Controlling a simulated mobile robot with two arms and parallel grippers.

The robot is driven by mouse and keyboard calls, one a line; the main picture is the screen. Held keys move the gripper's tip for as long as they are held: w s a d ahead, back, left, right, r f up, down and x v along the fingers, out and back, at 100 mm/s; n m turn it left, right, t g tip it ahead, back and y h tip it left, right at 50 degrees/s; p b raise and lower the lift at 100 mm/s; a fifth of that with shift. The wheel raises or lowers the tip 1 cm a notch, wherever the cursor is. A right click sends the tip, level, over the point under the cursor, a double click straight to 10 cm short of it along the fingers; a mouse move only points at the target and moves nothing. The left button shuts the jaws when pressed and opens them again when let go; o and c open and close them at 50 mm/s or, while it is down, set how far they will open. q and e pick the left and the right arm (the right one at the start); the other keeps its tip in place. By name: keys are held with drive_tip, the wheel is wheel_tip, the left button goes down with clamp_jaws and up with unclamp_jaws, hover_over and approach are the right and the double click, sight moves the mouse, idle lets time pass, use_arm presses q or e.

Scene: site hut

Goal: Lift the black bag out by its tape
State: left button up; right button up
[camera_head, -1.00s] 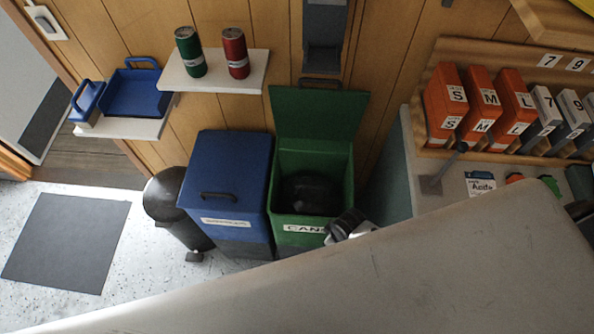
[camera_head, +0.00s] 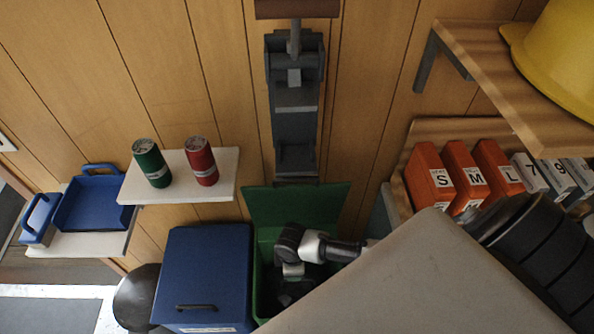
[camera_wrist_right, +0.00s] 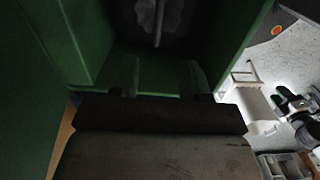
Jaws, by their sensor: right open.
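The green bin (camera_head: 262,262) stands with its lid (camera_head: 300,207) swung up. My right arm reaches into it from the right, and its gripper is hidden low inside the bin in the head view. In the right wrist view the right gripper (camera_wrist_right: 162,78) is open, its two fingers apart with nothing between them. Beyond the fingertips is a dim, crinkled grey top, seemingly the bag (camera_wrist_right: 143,12), with a thin strip, seemingly its tape (camera_wrist_right: 159,28), pointing toward the gap. The strip looks apart from the fingers. My left gripper is not in view.
A closed blue bin (camera_head: 204,270) stands left of the green one, with a dark round bin (camera_head: 136,297) beyond it. Above are a shelf with a green can (camera_head: 151,163) and a red can (camera_head: 201,161). Orange boxes (camera_head: 429,178) and a yellow helmet (camera_head: 560,55) are at right.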

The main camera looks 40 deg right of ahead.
wheel_tip(320, 180, down, 3)
drive_tip(key=shift+w+f+b, duration=0.1)
drive_tip(key=shift+w+b, duration=0.05)
drive_tip(key=shift+b, duration=1)
drive_tip(key=b, duration=0.5)
approach(298, 293)
drive_tip(key=w, duration=0.2)
drive_tip(key=shift+w+f, duration=0.15)
drive_tip(key=shift+w, duration=0.15)
wheel_tip(298, 293, down, 3)
drive_tip(key=shift+f+b, duration=0.1)
drive_tip(key=shift+b, duration=0.9)
drive_tip(key=shift+f, duration=0.35)
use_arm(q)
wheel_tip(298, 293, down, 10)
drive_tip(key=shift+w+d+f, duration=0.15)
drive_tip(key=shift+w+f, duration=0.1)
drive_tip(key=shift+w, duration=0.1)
use_arm(e)
clamp_jaws()
drive_tip(key=shift+w+r, duration=0.1)
